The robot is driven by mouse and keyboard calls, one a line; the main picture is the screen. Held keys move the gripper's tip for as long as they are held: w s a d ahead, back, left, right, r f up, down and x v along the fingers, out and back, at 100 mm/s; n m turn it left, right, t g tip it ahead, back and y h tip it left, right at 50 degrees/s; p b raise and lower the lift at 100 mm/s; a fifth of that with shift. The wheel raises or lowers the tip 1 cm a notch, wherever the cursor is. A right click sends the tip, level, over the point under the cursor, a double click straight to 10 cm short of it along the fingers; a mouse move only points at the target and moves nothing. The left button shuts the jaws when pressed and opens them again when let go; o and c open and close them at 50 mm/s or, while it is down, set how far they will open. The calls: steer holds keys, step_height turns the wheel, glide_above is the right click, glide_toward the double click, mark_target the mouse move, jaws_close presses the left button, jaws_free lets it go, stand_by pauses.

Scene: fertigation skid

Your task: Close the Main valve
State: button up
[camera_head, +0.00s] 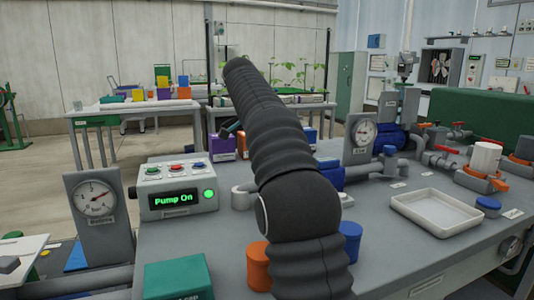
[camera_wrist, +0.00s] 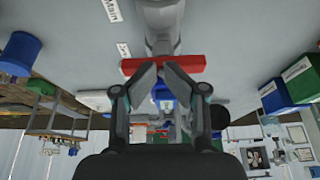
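In the wrist view a red valve lever (camera_wrist: 135,66) lies crosswise at the end of a grey pipe fitting (camera_wrist: 160,25). A white label reading "Main" (camera_wrist: 113,10) is on the bench surface just left of the fitting. My gripper (camera_wrist: 161,68) is right at the lever. Its two fingertips come almost together at the lever's middle and overlap it in the picture, with the lever's ends showing on both sides. I cannot tell whether they touch it. In the head view my dark arm hides the gripper and this valve.
In the head view the grey bench carries a control box (camera_head: 178,190) reading "Pump On", a left gauge (camera_head: 97,198), a second gauge (camera_head: 362,132) and a white tray (camera_head: 436,210). Other red-handled valves (camera_head: 448,149) stand at the right. Orange (camera_head: 258,268) and blue (camera_head: 350,240) cylinders flank my arm.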

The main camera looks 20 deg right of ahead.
steer(key=o, duration=0.8)
steer(key=shift+w+d+f, duration=0.15)
steer(key=shift+d+f, duration=0.35)
steer(key=shift+d, duration=0.35)
steer(key=shift+c, duration=0.2)
steer(key=shift+o, duration=0.7)
steer(key=shift+a+r, duration=0.25)
steer(key=shift+a, duration=0.45)
steer(key=shift+r, duration=0.2)
steer(key=shift+w+a+r, duration=0.1)
steer(key=shift+a+r, duration=0.05)
steer(key=shift+r, duration=0.05)
steer(key=a, duration=1.2)
steer(key=shift+w+r, duration=0.2)
steer(key=shift+a, duration=0.1)
